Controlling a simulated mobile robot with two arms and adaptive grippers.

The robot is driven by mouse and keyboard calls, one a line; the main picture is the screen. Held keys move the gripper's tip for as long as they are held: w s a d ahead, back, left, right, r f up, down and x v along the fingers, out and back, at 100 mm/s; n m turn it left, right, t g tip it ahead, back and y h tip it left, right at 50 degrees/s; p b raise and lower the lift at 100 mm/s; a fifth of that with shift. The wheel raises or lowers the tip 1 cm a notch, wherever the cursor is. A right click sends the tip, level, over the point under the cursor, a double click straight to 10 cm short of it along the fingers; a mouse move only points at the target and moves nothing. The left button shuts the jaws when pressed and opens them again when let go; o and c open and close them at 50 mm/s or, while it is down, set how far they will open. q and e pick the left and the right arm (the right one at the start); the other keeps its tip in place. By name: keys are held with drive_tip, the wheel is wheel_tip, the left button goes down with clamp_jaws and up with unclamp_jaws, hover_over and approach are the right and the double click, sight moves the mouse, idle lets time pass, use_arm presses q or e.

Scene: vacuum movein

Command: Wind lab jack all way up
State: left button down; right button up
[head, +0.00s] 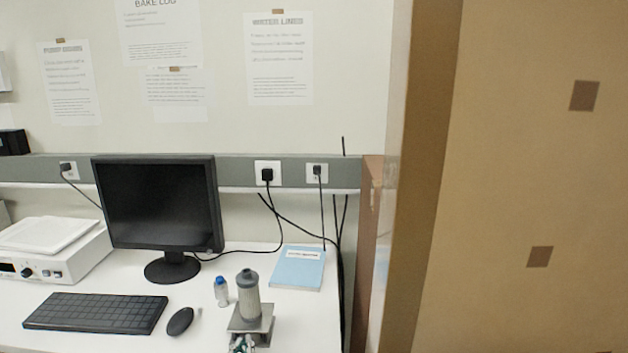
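The lab jack (262,330) stands near the front edge of the white bench, with a small metal top plate. A grey metal cylinder (248,297) with a darker cap stands upright on that plate. The jack's lower part and its knob are mostly hidden or cut off by the picture's bottom edge. My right gripper is not in view.
A blue-capped small bottle (221,292) stands just left of the cylinder. A mouse (180,321), keyboard (97,312), monitor (158,205) and white instrument (55,252) lie farther left. A blue book (297,267) lies behind right. A tall brown panel (530,180) fills the right side.

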use_arm(q)
drive_tip(key=shift+s+d+f, duration=0.15)
drive_tip(key=shift+d+f, duration=0.2)
drive_tip(key=shift+d, duration=0.2)
drive_tip(key=shift+f, duration=0.15)
drive_tip(key=shift+d+r+p, duration=0.15)
drive_tip(key=shift+r+p, duration=0.2)
drive_tip(key=s, duration=0.5)
drive_tip(key=shift+s+r, duration=0.25)
drive_tip(key=shift+s, duration=0.1)
drive_tip(key=shift+a, duration=0.2)
